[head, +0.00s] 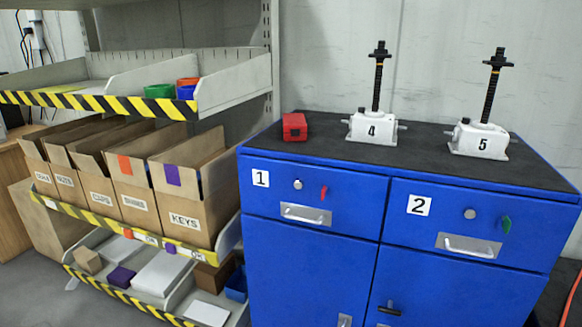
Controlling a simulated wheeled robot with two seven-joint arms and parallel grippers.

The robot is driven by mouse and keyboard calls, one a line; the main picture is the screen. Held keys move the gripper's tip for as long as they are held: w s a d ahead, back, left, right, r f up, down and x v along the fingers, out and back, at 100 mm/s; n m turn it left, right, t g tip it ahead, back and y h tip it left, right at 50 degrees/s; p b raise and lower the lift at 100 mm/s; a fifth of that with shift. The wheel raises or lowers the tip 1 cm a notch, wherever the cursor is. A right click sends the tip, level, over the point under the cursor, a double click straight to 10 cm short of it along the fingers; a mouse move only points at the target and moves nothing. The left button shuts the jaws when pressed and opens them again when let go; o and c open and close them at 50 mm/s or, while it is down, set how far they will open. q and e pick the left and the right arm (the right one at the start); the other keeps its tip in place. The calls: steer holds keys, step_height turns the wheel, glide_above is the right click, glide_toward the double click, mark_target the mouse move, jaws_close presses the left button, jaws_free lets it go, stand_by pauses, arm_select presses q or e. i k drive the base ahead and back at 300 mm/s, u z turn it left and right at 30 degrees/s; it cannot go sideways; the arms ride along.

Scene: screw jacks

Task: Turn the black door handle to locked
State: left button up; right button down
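The black door handle (390,309) is on the right-hand lower door (450,295) of the blue cabinet, near that door's left edge. It looks roughly horizontal, on a pale mount. It is small and near the bottom of the head view, so its exact lock position is hard to tell. Neither of my grippers shows in the head view, and nothing touches the handle.
Drawers 1 (313,195) and 2 (462,221) are shut above the doors. A silver handle (345,320) is on the left door. Screw jacks 4 (372,126) and 5 (479,141) and a red box (294,127) stand on top. A shelf rack (232,90) stands left.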

mark_target(388, 310)
steer(key=k, duration=1.15)
steer(key=u, duration=1.05)
steer(key=i, duration=1.15)
steer(key=z, duration=0.8)
steer(key=i, duration=0.55)
steer(key=z, duration=0.65)
